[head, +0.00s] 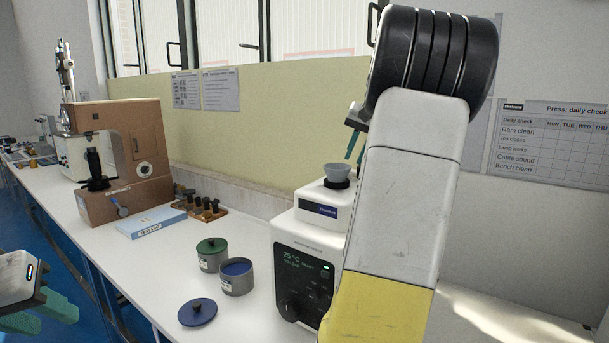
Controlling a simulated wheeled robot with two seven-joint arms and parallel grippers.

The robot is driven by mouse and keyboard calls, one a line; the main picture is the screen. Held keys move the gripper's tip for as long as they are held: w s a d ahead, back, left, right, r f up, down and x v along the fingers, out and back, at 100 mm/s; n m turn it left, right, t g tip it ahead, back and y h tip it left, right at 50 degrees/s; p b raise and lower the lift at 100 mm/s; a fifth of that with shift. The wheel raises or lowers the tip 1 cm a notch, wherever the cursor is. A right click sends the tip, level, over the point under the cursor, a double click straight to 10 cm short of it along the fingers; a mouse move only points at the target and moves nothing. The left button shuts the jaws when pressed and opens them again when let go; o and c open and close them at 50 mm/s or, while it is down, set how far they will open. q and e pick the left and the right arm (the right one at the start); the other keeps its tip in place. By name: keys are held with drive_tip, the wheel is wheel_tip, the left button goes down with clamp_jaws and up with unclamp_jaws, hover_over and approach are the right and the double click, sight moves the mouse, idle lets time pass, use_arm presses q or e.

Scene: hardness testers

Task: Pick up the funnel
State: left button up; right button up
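A small grey-blue funnel (337,172) sits in the dark ring on top of a white benchtop machine (318,242). My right gripper (355,156) is above and slightly right of the funnel, pointing down. Its two teal fingers are apart with nothing between them, and they do not touch the funnel. My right arm hides part of the gripper and the machine's right side. My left gripper (45,312) is at the lower left edge, off the bench, with its teal fingers apart and empty, partly cut by the frame.
Left of the machine stand a green-lidded pot (211,255), an open pot with blue contents (236,277) and a loose blue lid (198,312). Farther back are a blue box (151,221), a rack of dark-topped pieces (203,205) and a brown tester (125,150). A wall stands behind.

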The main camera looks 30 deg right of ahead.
sight(348, 167)
drive_tip(key=x, duration=0.6)
drive_tip(key=shift+w, duration=0.1)
drive_tip(key=shift+r, duration=0.1)
clamp_jaws()
